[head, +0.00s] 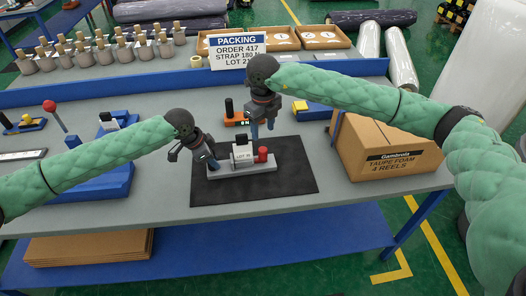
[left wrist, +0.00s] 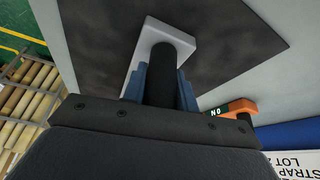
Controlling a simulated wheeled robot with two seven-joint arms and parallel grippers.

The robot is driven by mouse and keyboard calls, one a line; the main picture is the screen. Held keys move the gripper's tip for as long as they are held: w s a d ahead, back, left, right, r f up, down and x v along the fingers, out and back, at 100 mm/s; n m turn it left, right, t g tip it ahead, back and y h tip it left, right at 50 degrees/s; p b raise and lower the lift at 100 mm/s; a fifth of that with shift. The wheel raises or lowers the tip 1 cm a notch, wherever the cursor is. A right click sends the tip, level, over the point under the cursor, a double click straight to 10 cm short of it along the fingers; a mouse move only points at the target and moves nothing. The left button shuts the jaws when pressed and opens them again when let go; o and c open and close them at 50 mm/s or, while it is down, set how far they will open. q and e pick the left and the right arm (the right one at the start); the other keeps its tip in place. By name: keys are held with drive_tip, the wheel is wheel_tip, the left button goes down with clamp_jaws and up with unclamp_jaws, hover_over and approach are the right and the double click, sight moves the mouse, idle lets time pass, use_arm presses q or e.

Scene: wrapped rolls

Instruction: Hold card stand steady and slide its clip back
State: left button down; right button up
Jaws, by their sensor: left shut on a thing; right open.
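The card stand has a light grey base (head: 242,168) on a dark mat (head: 295,180). A white card (head: 243,155) reading LOT 39 stands upright on it, with a dark part at its top and a red cylinder (head: 262,154) at its right. My left gripper (head: 213,164) is at the stand's left end. In the left wrist view its blue fingers close on a black post (left wrist: 163,75) rising from the pale base (left wrist: 152,33). My right gripper (head: 262,130) is open and empty, above and behind the stand. I cannot make out the clip for certain.
Behind are an orange block (head: 234,119) with a black cylinder and a PACKING sign (head: 237,50). A cardboard box (head: 385,150) stands to the right. Blue fixtures (head: 105,180) lie left, partly behind my left arm. The mat's right part is clear.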

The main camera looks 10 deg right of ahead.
sight(263, 149)
wheel_tip(263, 149, down, 11)
drive_tip(key=shift+r, duration=0.15)
drive_tip(key=shift+c, duration=0.2)
